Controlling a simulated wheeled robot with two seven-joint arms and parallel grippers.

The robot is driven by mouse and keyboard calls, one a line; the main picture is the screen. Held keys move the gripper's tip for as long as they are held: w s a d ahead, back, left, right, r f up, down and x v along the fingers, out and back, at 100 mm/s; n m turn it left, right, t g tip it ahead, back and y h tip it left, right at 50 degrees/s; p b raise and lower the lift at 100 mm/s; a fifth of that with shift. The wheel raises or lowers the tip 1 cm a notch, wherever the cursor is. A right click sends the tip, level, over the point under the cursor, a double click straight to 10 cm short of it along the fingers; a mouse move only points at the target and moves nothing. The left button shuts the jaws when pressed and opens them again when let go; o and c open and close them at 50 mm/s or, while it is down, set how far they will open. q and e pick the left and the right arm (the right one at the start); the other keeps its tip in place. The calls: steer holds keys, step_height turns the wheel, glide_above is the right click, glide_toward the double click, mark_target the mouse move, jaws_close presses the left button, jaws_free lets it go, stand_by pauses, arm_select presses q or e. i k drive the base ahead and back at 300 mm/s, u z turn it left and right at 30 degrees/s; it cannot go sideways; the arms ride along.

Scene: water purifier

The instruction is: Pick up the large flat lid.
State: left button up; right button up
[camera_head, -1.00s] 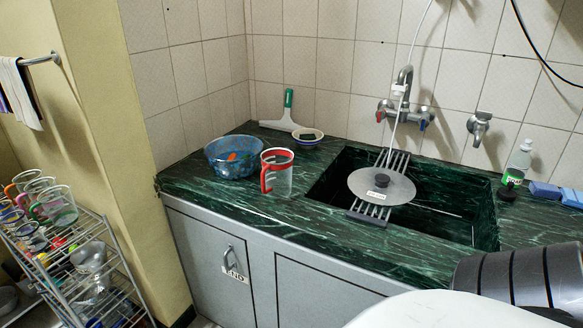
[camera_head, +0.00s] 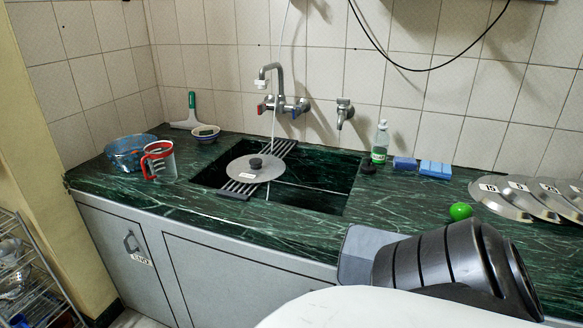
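A large flat grey round lid (camera_head: 240,172) with a black knob and a small white label lies on a slatted rack (camera_head: 234,190) across the left part of the sink. Several silvery domed lids (camera_head: 503,202) with numbered labels lean in an overlapping row on the counter at the far right, cut by the picture's edge. A dark ribbed part of my own arm shows at the lower right, in front of the counter. Neither gripper's fingers are in view.
The dark sink basin (camera_head: 315,185) is open right of the lid, below a tap (camera_head: 276,88). A red-rimmed jug (camera_head: 160,162) and blue bowl (camera_head: 127,155) stand left. A green ball (camera_head: 460,211), blue sponges (camera_head: 435,169) and a bottle (camera_head: 380,143) are right.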

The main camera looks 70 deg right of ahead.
mark_target(255, 169)
steer(key=u, duration=0.05)
steer(key=k, duration=0.1)
steer(key=z, duration=1.3)
